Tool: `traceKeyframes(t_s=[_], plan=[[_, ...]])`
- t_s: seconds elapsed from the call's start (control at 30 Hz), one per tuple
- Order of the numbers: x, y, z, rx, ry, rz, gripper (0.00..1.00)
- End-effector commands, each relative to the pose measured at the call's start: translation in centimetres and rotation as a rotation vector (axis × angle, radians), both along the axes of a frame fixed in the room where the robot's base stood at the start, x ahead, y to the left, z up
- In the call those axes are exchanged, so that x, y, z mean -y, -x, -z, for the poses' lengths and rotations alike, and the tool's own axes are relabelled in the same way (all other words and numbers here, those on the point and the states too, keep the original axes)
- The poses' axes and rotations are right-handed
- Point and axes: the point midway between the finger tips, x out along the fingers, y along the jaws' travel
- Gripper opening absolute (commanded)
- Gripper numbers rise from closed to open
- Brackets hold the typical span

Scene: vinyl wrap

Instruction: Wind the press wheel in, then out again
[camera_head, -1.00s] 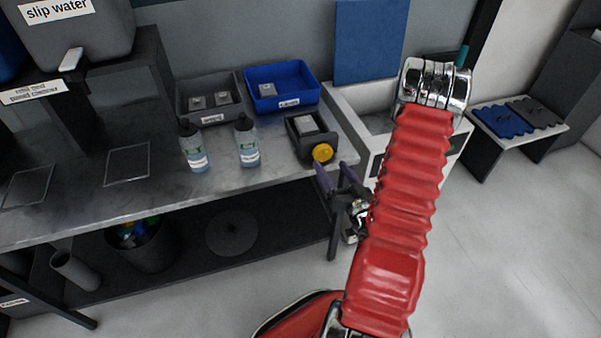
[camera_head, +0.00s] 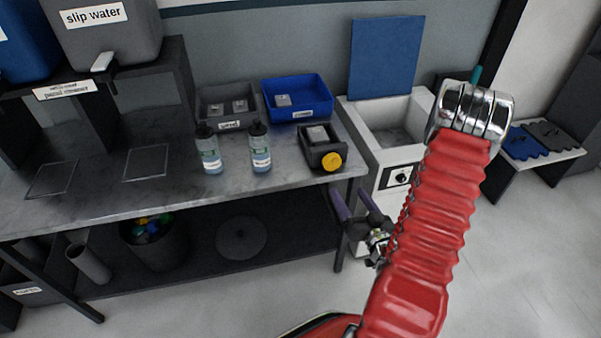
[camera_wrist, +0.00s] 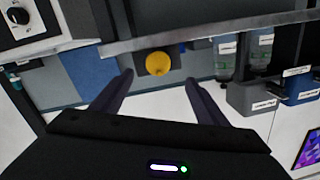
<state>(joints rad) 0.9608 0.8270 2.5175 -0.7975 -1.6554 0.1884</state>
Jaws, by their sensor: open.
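The press is a small dark box (camera_head: 316,151) near the right front of the bench, with a yellow wheel (camera_head: 332,161) on its front side. In the wrist view the yellow wheel (camera_wrist: 158,63) shows beyond and between my fingertips, with a gap before it. My gripper (camera_head: 352,203) is open and empty, in front of the bench's right end and below the wheel in the head view. Its two dark purple fingers (camera_wrist: 160,82) are spread apart. Nothing is between them.
Two spray-type bottles (camera_head: 208,150) stand left of the press. A grey bin (camera_head: 228,122) and a blue bin (camera_head: 297,115) sit behind. The bench's front edge (camera_head: 200,207) is close to my gripper. A white sink unit (camera_head: 392,172) stands right of the bench. Open floor lies in front.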

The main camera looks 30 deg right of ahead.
Motion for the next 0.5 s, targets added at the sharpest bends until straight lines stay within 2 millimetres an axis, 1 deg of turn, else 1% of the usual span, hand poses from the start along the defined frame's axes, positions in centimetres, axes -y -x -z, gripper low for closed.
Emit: traceKeyframes(t_s=[0.1,0.5], plan=[[-0.2,-0.9,-0.3,-0.035,0.028,-0.014,0.67],[-0.7,-3.3,-1.1,-0.158,0.111,-0.046,0.67]])
